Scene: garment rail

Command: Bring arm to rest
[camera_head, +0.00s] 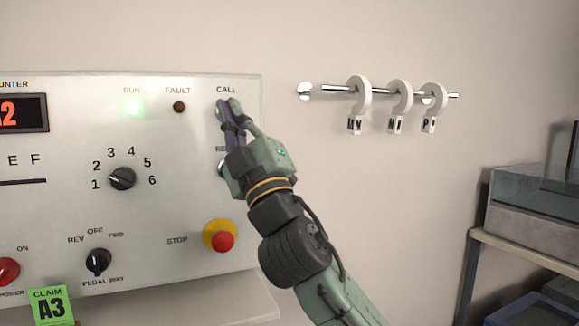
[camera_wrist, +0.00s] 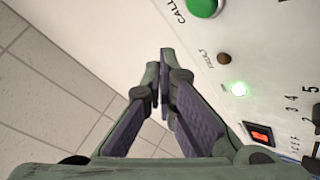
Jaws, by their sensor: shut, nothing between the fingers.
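My gripper (camera_head: 229,106) is raised in front of the upper right part of a white control panel (camera_head: 70,130), just below the CALL label. Its fingers are together and hold nothing. In the wrist view my gripper (camera_wrist: 163,72) points up past the panel, and the green CALL button (camera_wrist: 204,6) shows beyond the fingertips to the right, apart from them in the picture. In the head view the gripper hides that button and part of a control below it. My arm reaches in from the lower right.
The panel carries a lit green RUN lamp (camera_head: 133,108), a dark FAULT lamp (camera_head: 179,107), a numbered dial (camera_head: 122,178) and a red STOP button (camera_head: 222,240). A wall rail (camera_head: 380,92) holds white lettered hooks. A shelf (camera_head: 530,247) with bins stands at right.

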